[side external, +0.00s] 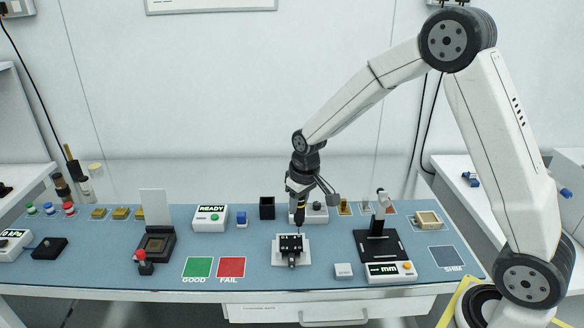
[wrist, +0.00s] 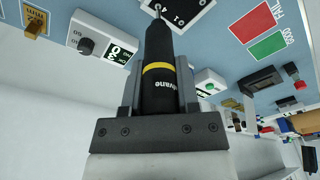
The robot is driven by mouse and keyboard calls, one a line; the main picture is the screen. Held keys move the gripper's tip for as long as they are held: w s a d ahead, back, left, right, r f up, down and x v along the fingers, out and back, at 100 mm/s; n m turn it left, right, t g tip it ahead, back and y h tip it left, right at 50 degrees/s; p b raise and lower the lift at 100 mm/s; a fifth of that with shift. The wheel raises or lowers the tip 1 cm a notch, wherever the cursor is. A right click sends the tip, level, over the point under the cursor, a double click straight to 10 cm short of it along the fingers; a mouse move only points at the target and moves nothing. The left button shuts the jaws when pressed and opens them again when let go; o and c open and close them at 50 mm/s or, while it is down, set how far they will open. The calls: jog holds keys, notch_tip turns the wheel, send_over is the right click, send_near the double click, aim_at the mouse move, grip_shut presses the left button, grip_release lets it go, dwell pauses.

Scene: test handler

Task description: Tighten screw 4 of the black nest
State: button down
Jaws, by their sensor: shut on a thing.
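My gripper (side external: 299,190) is shut on a black screwdriver (side external: 300,214) with a yellow band, held upright with its shaft pointing down. In the wrist view the jaws (wrist: 160,90) clasp both sides of the screwdriver (wrist: 159,100). The black nest (side external: 291,245) sits on a pale base plate (side external: 303,261) near the front middle of the blue mat. In the wrist view the nest (wrist: 185,12) shows at the top edge with white markings, partly cut off. The bit is at the nest's edge there; I cannot tell whether it touches a screw.
A white box with a knob (side external: 316,213) stands close behind the tool. A black open box (side external: 267,208) is left of it. A black stand with a mm display (side external: 383,268) is to the right. Green (side external: 197,267) and red (side external: 231,267) pads lie left of the nest.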

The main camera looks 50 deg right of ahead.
jog(key=shift+s+f, duration=0.1)
jog(key=shift+f, duration=0.75)
dwell(1.6)
jog(key=shift+r, duration=0.1)
jog(key=shift+r, duration=2.05)
